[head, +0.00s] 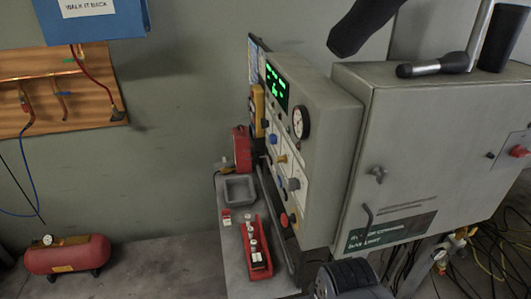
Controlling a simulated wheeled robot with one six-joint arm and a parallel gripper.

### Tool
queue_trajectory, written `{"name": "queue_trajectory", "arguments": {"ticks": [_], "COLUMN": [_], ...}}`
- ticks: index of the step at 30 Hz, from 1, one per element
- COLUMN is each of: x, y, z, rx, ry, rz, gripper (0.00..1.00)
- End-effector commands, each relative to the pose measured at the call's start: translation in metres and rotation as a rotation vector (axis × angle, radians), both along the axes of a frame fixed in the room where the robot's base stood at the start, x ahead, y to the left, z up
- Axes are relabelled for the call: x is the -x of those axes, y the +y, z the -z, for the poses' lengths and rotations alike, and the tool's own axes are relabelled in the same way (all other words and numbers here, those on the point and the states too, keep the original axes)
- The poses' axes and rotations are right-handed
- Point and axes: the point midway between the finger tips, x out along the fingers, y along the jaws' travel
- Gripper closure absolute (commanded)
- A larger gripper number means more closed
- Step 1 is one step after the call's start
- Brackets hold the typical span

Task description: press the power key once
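A grey control console (320,105) stands right of centre, its front panel seen at a steep angle. The panel carries a dark display (276,88) with green digits, a round white gauge (302,122), a blue knob (272,138), a yellow knob (281,158), a grey knob (293,183) and a small orange-red control (284,220). No readable label shows which control is the power key. A red button (519,151) sits on the right side of the grey cabinet. My gripper cannot be made out in this view.
A shelf (234,262) below the panel holds a grey tray (240,189) and a red tray (257,262). A dark ridged roller or wheel (350,277) is at the bottom. A red air tank (68,254) lies on the floor at left. Cables lie at right. Floor between tank and shelf is clear.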

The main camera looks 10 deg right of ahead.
Motion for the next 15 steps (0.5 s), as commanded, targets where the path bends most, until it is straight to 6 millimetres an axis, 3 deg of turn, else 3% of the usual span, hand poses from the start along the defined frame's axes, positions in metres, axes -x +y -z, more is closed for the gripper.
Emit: {"name": "queue_trajectory", "arguments": {"ticks": [11,15], "x": [0.0,0.0], "y": [0.0,0.0], "z": [0.0,0.0], "rx": [0.0,0.0], "ry": [0.0,0.0], "rz": [0.0,0.0], "gripper": [0.99,1.0]}}
